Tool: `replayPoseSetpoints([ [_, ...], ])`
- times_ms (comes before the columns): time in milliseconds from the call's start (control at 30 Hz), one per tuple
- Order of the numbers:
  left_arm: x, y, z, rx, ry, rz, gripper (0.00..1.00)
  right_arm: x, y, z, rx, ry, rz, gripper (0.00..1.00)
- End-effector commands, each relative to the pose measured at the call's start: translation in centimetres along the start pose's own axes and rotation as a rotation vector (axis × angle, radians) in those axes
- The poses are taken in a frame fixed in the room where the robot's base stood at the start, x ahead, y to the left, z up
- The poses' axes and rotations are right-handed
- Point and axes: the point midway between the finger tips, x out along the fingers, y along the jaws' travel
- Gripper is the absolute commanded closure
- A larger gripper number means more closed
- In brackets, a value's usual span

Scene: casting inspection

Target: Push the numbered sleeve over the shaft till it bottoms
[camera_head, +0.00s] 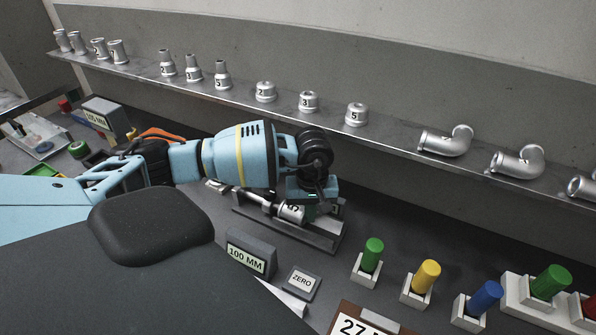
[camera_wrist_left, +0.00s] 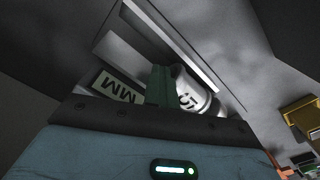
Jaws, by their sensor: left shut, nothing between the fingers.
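The numbered sleeve (camera_head: 291,212), a pale metal cylinder with dark digits, lies on its side in a grey channel-shaped fixture (camera_head: 318,241). It also shows in the left wrist view (camera_wrist_left: 192,92), beside the fingers. A thinner metal shaft (camera_head: 252,196) extends from its left side along the same line; how far the sleeve covers it I cannot tell. My left gripper (camera_head: 318,205) is above the fixture at the sleeve's right end, its green fingers (camera_wrist_left: 162,84) shut and empty. Contact with the sleeve is unclear. My right gripper is out of view.
A grey 100 MM block (camera_head: 250,254) and a ZERO plate (camera_head: 301,283) stand in front of the fixture. Green (camera_head: 372,255), yellow (camera_head: 426,276) and blue (camera_head: 485,298) cylinders stand in white holders at right. Castings line a ledge (camera_head: 390,150) behind.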

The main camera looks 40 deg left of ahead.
Motion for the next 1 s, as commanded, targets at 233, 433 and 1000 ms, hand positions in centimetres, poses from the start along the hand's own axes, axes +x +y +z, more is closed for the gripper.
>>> replayPoseSetpoints([
  [233, 0.07, -0.38, -0.20, -0.002, 0.001, -0.004, 1.00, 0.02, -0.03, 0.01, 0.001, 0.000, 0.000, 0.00],
  [433, 0.07, -0.56, -0.31, -0.002, 0.001, -0.004, 1.00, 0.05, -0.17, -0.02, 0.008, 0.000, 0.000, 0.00],
  [1000, 0.08, -1.04, -0.59, -0.002, 0.000, -0.003, 1.00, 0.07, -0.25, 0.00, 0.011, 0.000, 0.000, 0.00],
])
